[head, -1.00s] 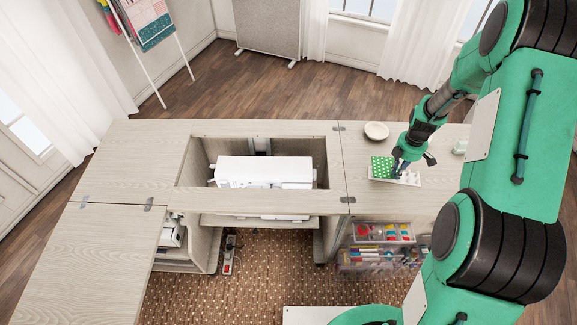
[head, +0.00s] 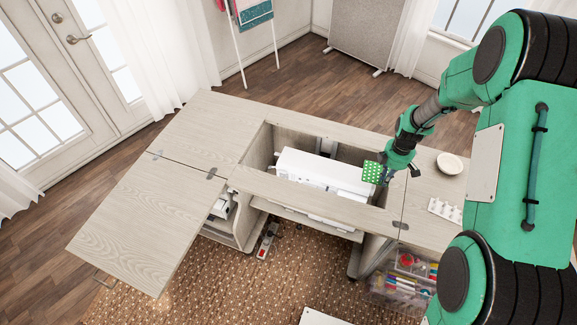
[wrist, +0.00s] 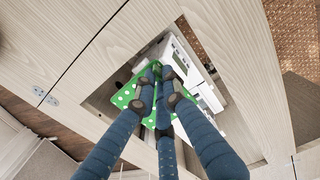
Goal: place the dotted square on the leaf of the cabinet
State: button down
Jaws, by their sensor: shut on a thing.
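The dotted square (head: 372,172) is green with white dots. My gripper (head: 386,174) is shut on it and holds it in the air near the right end of the cabinet's machine opening. In the wrist view the square (wrist: 126,95) is between the fingers of my gripper (wrist: 158,72), which hide part of it. The white sewing machine shows below it. The cabinet (head: 300,196) has a pale wood top. Its leaf (head: 140,225) extends toward the lower left of the head view, hinged to the top, and its surface is bare.
The white sewing machine (head: 325,175) sits in the opening. A white pegged rack (head: 445,209) and a pale bowl (head: 450,163) stand on the top at right. Clear drawers (head: 400,280) with coloured items are below. The left top (head: 205,135) is clear.

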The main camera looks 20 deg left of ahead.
jog(key=s+a, duration=0.4)
jog(key=a, duration=0.8)
jog(key=s+a+n+p, duration=0.1)
jog(key=s+a, duration=0.4)
jog(key=a, duration=0.7)
jog(key=s+a+n+p, duration=0.1)
jog(key=s+a, duration=0.3)
jog(key=a, duration=0.9)
jog(key=shift+s, duration=0.15)
jog(key=s+a, duration=1.1)
jog(key=s, duration=0.3)
jog(key=s+a+n+p, duration=0.1)
jog(key=s+a, duration=1.1)
jog(key=s, duration=0.2)
jog(key=shift+s+n, duration=0.15)
jog(key=shift+n, duration=0.15)
jog(key=shift+a, duration=0.15)
send_over(177, 205)
jog(key=shift+a+f, duration=0.1)
jog(key=shift+f, duration=0.75)
